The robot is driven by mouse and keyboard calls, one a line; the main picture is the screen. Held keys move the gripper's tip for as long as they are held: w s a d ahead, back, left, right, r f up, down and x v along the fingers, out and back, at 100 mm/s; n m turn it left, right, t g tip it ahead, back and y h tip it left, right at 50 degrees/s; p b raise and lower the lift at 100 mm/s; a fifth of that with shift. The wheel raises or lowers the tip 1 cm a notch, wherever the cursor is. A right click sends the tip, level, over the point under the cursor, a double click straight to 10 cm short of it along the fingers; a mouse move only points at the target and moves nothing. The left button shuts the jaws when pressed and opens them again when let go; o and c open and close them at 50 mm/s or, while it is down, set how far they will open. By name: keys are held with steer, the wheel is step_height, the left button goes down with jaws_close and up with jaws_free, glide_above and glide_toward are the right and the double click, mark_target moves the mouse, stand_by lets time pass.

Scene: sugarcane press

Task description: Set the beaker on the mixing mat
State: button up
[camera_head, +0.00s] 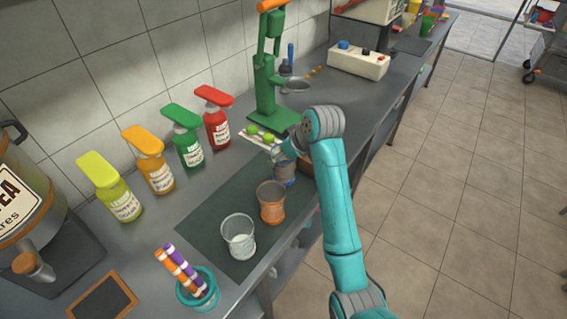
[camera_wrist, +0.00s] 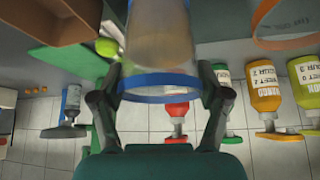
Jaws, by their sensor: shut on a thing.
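The beaker, a see-through cup with a blue rim (camera_head: 285,174), is upright at the far right part of the dark mixing mat (camera_head: 212,212). My gripper (camera_head: 284,152) is shut on it near the rim. In the wrist view, the beaker (camera_wrist: 158,45) sits between the two fingers (camera_wrist: 158,82), with the blue rim nearest my palm. Its base is hard to make out, so I cannot tell whether it touches the mat or hangs just above it.
An orange cup (camera_head: 271,204) stands close beside the beaker, and a clear glass (camera_head: 239,242) stands nearer on the mat. Several labelled bottles (camera_head: 188,145) line the wall. A green press (camera_head: 266,85) stands behind, with limes (camera_head: 267,138) before it. My arm hides part of a brown container (camera_head: 305,166).

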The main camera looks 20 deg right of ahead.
steer(key=shift+f, duration=1.5)
steer(key=shift+f, duration=0.1)
steer(key=o, duration=1.8)
steer(key=shift+s+r, duration=0.1)
steer(key=shift+r, duration=0.15)
steer(key=shift+v, duration=3.6)
